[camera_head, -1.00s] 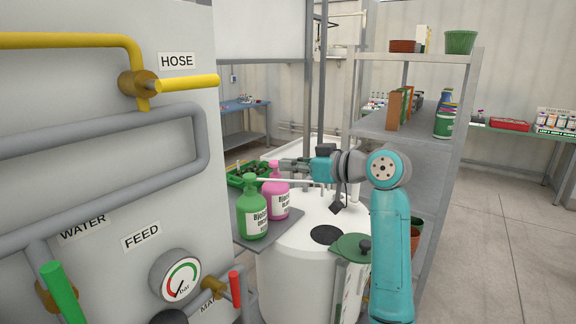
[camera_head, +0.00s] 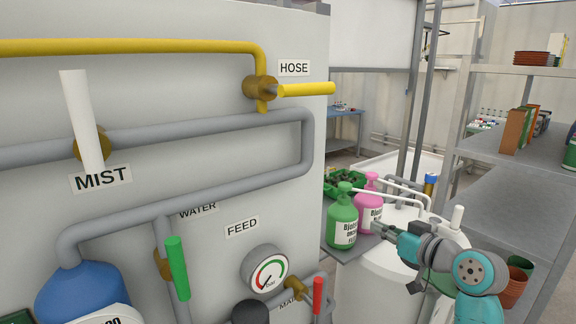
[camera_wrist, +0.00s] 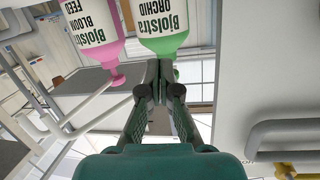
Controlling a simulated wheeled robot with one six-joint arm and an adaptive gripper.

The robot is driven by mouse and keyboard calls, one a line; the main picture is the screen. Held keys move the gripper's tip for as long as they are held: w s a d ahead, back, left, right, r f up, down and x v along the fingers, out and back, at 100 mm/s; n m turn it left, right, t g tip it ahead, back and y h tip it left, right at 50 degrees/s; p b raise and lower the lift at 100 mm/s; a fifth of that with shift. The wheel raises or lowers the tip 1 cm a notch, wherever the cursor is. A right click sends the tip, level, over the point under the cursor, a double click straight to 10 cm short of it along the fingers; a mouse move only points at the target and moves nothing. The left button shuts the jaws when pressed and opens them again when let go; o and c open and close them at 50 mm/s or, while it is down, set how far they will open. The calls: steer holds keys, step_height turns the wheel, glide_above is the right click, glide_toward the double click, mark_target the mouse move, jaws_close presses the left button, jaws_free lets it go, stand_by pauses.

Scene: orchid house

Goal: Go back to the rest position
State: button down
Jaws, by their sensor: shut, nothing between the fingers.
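My gripper (camera_head: 379,229) is shut and empty, pointing left in the head view. It is near the green bottle (camera_head: 343,217) and the pink bottle (camera_head: 369,207), which stand upright side by side on a grey shelf; I cannot tell whether it touches them. In the wrist view my gripper (camera_wrist: 158,78) has its fingers together at the centre.
A panel (camera_head: 160,150) with pipes, a yellow hose valve (camera_head: 305,89), a white mist lever (camera_head: 82,115) and a gauge (camera_head: 266,270) fills the left. A white tank (camera_head: 385,270) stands below the arm. Grey shelving (camera_head: 520,205) is at right. A green tray (camera_head: 340,184) sits behind the bottles.

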steer(key=s+a+f+m+h, duration=0.1)
steer(key=s+f, duration=0.2)
steer(key=f, duration=0.3)
steer(key=s+f+m+t+h, duration=0.1)
steer(key=s+f+m, duration=0.15)
steer(key=f, duration=0.45)
steer(key=s+a+f+m+h, duration=0.1)
steer(key=s+f+h, duration=0.15)
steer(key=f, duration=0.35)
steer(key=s+f+m+h, duration=0.2)
steer(key=s+f, duration=1)
steer(key=s, duration=0.4)
steer(key=s+a+r+n, duration=0.1)
steer(key=s+r, duration=0.1)
steer(key=s, duration=1.4)
steer(key=s+a+r+n+h, duration=0.1)
steer(key=s+r, duration=0.2)
steer(key=s, duration=1.4)
